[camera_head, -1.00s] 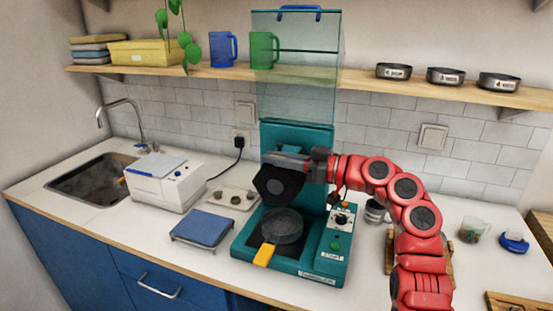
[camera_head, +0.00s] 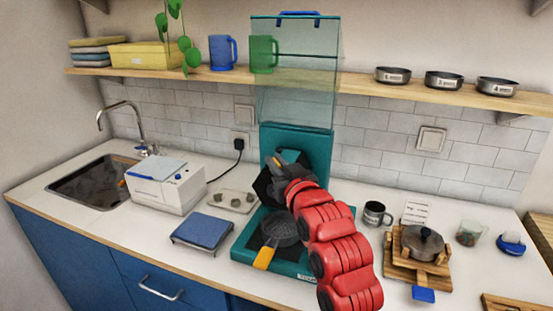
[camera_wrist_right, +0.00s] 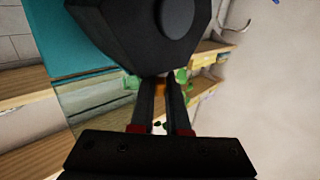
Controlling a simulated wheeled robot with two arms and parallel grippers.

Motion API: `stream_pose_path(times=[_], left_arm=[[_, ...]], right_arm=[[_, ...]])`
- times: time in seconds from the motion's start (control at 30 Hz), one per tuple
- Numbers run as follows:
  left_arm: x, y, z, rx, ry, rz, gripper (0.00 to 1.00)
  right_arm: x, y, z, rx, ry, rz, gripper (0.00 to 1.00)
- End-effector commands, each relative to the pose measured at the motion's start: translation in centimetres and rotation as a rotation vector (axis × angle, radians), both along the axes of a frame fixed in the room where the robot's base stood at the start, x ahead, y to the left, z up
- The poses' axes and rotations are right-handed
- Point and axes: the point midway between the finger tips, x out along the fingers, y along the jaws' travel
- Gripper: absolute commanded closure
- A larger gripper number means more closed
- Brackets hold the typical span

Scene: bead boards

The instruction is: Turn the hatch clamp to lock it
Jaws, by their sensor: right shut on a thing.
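The teal machine (camera_head: 322,150) stands on the counter with its clear hatch cover (camera_head: 295,85) raised above it. My right gripper (camera_head: 279,163) is in front of the machine's upright back, beside a dark many-sided block (camera_head: 263,185). In the right wrist view the gripper (camera_wrist_right: 160,88) is shut on a small orange piece (camera_wrist_right: 160,83) between its fingertips, just past the dark block (camera_wrist_right: 135,30). I cannot tell surely whether this piece is the clamp. A dark round pan (camera_head: 280,231) with an orange handle (camera_head: 264,257) sits on the machine's base. My left gripper is not in view.
A white box device (camera_head: 165,188) and a blue-topped scale (camera_head: 203,230) stand left of the machine. A metal mug (camera_head: 375,214) and a lidded pot (camera_head: 421,243) on a wooden board are to the right. The shelf (camera_head: 360,87) runs behind.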

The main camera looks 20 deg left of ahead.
Motion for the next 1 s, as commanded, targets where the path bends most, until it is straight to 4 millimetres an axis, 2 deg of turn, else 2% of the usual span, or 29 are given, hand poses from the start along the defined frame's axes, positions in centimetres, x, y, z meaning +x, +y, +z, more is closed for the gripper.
stream_pose_path(times=[0.17, 0.6, 1.0], left_arm=[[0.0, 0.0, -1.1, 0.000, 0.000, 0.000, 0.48], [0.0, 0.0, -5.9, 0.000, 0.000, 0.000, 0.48], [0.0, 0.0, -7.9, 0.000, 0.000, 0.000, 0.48]], right_arm=[[-0.3, 0.5, -0.2, 0.002, -0.006, -0.157, 1.00], [-0.1, 0.4, -0.5, 0.001, 0.002, -0.535, 1.00], [0.0, 0.2, -0.3, -0.003, 0.003, -0.708, 1.00]])
